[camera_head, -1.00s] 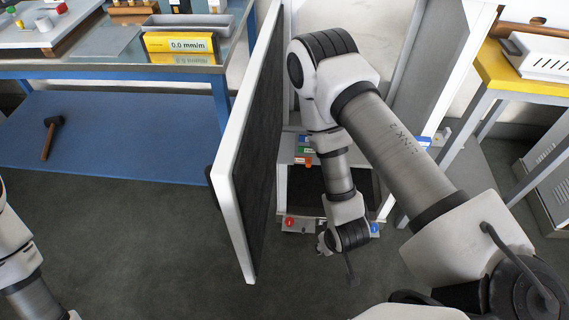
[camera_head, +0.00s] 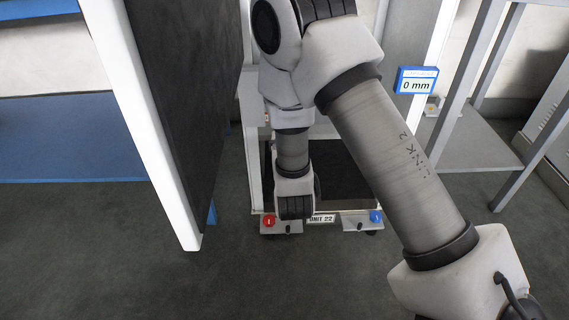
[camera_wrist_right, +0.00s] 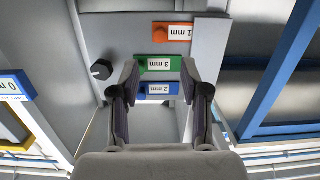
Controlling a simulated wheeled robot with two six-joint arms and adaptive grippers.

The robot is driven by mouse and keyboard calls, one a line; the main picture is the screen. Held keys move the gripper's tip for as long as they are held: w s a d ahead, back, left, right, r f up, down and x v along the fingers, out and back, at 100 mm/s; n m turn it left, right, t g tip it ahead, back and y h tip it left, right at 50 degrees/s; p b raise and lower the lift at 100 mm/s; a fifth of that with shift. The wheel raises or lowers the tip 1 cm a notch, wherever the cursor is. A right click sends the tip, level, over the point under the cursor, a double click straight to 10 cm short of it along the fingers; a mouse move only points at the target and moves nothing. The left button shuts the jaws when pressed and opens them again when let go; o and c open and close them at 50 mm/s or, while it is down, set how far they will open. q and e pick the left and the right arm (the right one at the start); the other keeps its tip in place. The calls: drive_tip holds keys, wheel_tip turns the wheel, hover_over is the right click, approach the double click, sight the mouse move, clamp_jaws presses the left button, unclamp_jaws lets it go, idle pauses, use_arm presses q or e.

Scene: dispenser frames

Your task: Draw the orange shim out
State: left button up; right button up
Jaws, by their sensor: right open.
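In the right wrist view the orange shim (camera_wrist_right: 172,31), with a "1 mm" label, sits on the grey dispenser frame beyond my fingertips. A green shim (camera_wrist_right: 158,63) marked 3 mm and a blue shim (camera_wrist_right: 157,88) marked 2 mm lie nearer. My right gripper (camera_wrist_right: 160,70) is open, its fingers spread to both sides of the green shim in the picture; contact cannot be told. The orange shim is apart from the fingers. In the head view my right arm hides the shims and gripper. My left gripper is out of view.
A large dark panel with a white edge (camera_head: 165,140) stands left of my right arm. A blue "0 mm" sign (camera_head: 416,80) is on the right. A red knob (camera_head: 269,221) and a blue knob (camera_head: 376,216) flank the "UNIT 22" label. A black knob (camera_wrist_right: 101,69) lies left of the shims.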

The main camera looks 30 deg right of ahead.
drive_tip(key=w+d+f+t+h+b, duration=0.1)
drive_tip(key=w+d+b, duration=0.3)
drive_tip(key=w+b, duration=0.3)
drive_tip(key=shift+w+d+f+m, duration=0.25)
drive_tip(key=shift+w+f+m, duration=0.05)
drive_tip(key=shift+w+f, duration=0.1)
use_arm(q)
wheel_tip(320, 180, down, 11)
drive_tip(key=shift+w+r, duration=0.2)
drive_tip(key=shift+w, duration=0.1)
use_arm(e)
drive_tip(key=shift+s, duration=0.1)
clamp_jaws()
